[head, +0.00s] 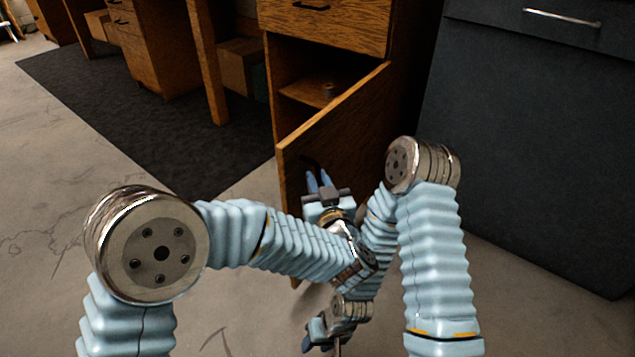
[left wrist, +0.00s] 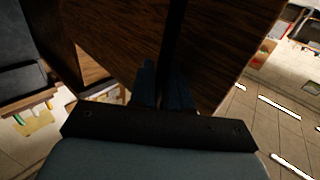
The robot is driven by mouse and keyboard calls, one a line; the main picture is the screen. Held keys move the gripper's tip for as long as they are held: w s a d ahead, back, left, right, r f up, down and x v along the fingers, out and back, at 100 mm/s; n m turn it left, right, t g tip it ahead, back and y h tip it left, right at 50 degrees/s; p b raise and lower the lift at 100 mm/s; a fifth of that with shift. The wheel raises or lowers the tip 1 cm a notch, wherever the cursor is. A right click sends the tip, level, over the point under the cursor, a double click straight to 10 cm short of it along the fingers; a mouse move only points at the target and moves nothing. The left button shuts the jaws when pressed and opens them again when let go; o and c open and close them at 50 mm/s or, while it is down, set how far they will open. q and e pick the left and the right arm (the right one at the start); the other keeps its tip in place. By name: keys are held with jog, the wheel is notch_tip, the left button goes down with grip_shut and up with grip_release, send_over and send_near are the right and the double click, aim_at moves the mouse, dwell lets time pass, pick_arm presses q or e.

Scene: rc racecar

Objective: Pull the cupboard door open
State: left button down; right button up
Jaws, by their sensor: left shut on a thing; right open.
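The brown wooden cupboard door (head: 345,128) stands partly open in the head view, with the inside of the cupboard showing behind its top edge. My left gripper (head: 319,176) is at the door's outer face, shut on the dark door handle (head: 309,160). In the left wrist view, the blue fingers of my left gripper (left wrist: 162,74) are on either side of the dark handle (left wrist: 173,38), close to the wood grain of the door (left wrist: 120,35). My right gripper (head: 322,336) is lower, open and apart from the door, partly hidden by the arm.
A wooden drawer (head: 325,22) is above the opening. A dark cabinet (head: 540,130) stands to the right. A dark mat (head: 150,125) and bare floor (head: 50,220) lie to the left.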

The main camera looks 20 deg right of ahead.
pick_arm(q)
jog(key=c, duration=1.3)
grip_release()
jog(key=shift+d, duration=0.1)
jog(key=shift+o, duration=0.3)
jog(key=shift+r, duration=0.2)
notch_tip(320, 180, up, 2)
jog(key=shift+r+p, duration=0.2)
jog(key=shift+p, duration=0.2)
jog(key=s+r, duration=0.1)
jog(key=s+a+r+p, duration=0.1)
jog(key=r, duration=0.1)
jog(key=s+r, duration=0.1)
jog(key=r, duration=0.1)
jog(key=shift+s+a+r, duration=0.25)
jog(key=shift+s, duration=0.1)
jog(key=s+a+r, duration=0.1)
jog(key=s+r, duration=0.1)
jog(key=s, duration=0.2)
jog(key=s+a+r+p, duration=0.1)
jog(key=s+a+r, duration=0.1)
jog(key=s, duration=0.3)
jog(key=shift+s+a+r+p, duration=0.2)
jog(key=shift+a+r+p, duration=0.1)
jog(key=shift+r, duration=0.05)
